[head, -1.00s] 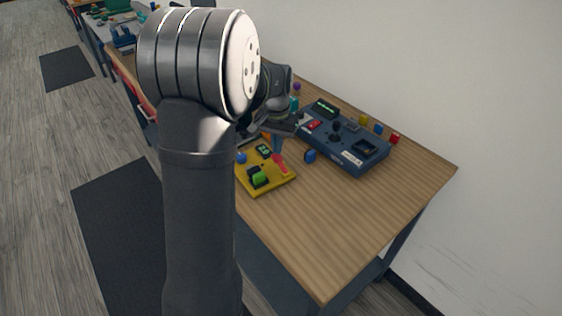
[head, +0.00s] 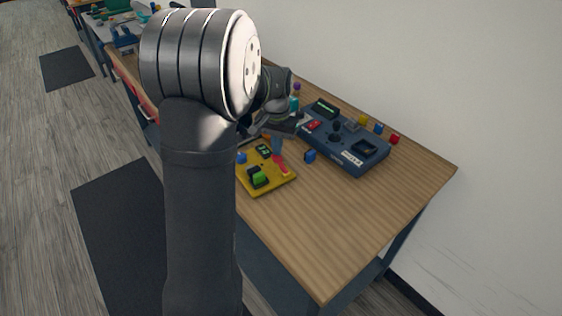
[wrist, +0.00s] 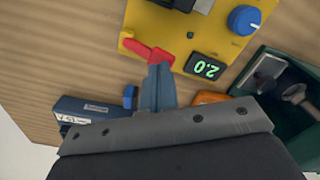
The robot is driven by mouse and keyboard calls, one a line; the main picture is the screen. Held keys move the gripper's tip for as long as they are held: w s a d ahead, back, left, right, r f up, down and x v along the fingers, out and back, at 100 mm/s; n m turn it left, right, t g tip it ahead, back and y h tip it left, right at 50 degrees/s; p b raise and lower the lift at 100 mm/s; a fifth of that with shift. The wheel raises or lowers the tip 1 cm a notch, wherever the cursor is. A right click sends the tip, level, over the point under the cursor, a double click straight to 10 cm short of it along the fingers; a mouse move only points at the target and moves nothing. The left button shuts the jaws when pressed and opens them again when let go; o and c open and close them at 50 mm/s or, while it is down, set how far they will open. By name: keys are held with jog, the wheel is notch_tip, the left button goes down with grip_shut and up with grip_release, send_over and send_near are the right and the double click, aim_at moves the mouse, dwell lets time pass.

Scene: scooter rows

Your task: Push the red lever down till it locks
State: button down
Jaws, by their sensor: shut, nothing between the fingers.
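The red lever (head: 281,165) is on the yellow panel (head: 276,187) on the table. In the wrist view the red lever (wrist: 150,52) lies along the near edge of the yellow panel (wrist: 190,30). My gripper (head: 277,150) is shut, with its fingers pointing down at the lever. In the wrist view the fingertips of my gripper (wrist: 159,72) are at the lever's right part and look to be touching it, though the contact itself is hidden. A small display (wrist: 204,67) beside the lever shows green digits.
A dark blue console (head: 343,145) stands to the right, with a small blue block (head: 310,156) between. A dark green bin (wrist: 280,95) is close to my gripper. The table front is clear.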

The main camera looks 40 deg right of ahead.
jog(key=shift+f, duration=1.3)
jog(key=shift+r, duration=0.1)
dwell(0.4)
jog(key=shift+r, duration=4.2)
jog(key=shift+f, duration=0.1)
jog(key=shift+f, duration=3.6)
notch_tip(320, 180, up, 8)
jog(key=shift+f, duration=0.15)
